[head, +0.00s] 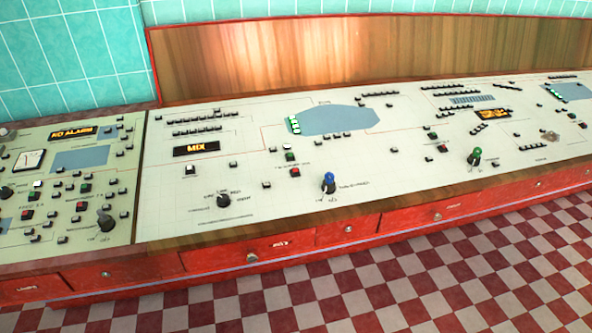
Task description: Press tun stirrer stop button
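A long pale control panel (270,195) runs across the head view with many small buttons. A red button (295,172) sits just below a green button (290,156) near the middle, above and left of a blue-topped lever (329,182). Another red button (442,148) lies below a green one (433,135) farther right. The labels are too small to read, so I cannot tell which is the tun stirrer stop. Neither gripper is in view.
A green-topped lever (475,156) and a black rotary knob (223,200) stand up from the panel. A wooden edge (330,205) and red drawer fronts (350,232) form the console's front. The checkered floor (400,290) before it is clear.

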